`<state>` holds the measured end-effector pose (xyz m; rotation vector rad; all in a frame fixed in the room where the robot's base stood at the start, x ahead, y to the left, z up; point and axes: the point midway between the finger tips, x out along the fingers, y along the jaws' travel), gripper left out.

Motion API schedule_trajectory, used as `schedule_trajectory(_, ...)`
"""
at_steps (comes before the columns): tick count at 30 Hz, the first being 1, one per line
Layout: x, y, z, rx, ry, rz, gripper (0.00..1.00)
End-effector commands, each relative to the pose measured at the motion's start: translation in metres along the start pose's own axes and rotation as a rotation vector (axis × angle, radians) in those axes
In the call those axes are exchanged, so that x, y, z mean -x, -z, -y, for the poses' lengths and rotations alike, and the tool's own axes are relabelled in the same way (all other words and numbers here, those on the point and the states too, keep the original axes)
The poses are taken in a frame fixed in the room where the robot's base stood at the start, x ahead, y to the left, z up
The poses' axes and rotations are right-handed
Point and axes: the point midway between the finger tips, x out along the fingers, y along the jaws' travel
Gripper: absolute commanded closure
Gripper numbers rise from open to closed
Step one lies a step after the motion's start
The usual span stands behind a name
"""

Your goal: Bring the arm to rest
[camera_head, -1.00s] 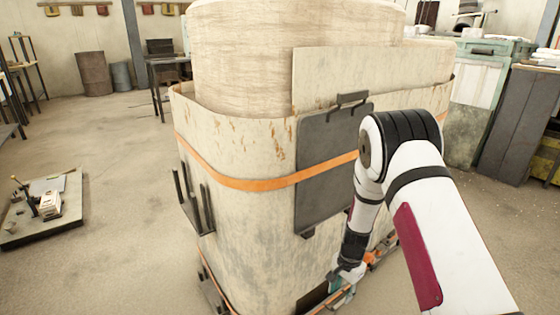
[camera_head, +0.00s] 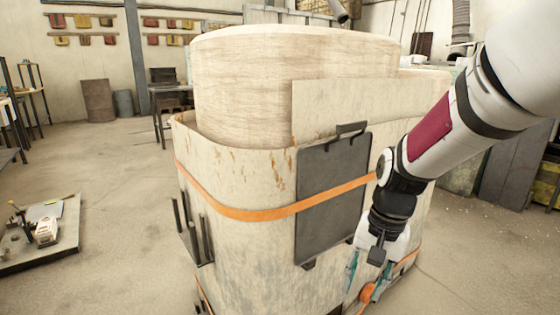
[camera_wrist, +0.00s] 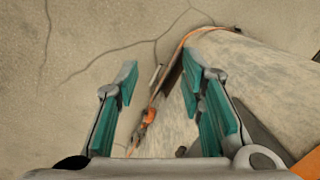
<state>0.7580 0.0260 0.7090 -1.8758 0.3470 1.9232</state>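My white arm comes in from the upper right in the head view and points down toward the lower middle. My gripper (camera_head: 367,275) is low at the right front side of the large cream furnace-like body (camera_head: 250,190). In the wrist view my gripper (camera_wrist: 160,88) shows its teal-padded fingers spread apart. Bare floor and part of the big body's lower edge show between and beyond them. Nothing is held. Whether the fingers touch the big body cannot be told.
A dark plate door (camera_head: 332,200) and an orange band (camera_head: 240,213) are on the big body near my arm. A low pallet (camera_head: 40,250) with small items lies at left. A table (camera_head: 165,100) stands behind. Floor at the left (camera_head: 110,190) is clear.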

Motion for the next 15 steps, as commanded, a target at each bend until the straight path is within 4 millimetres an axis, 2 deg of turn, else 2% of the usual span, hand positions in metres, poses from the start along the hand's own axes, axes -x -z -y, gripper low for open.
schedule_trajectory(1,0.017,-0.014,-0.005,0.028,0.003,-0.007,0.64)
schedule_trajectory(6,0.057,-0.065,-0.029,0.126,-0.006,-0.009,0.64)
schedule_trajectory(9,0.074,-0.096,-0.045,0.182,-0.018,-0.012,0.64)
schedule_trajectory(15,0.097,-0.156,-0.08,0.286,-0.047,-0.021,0.64)
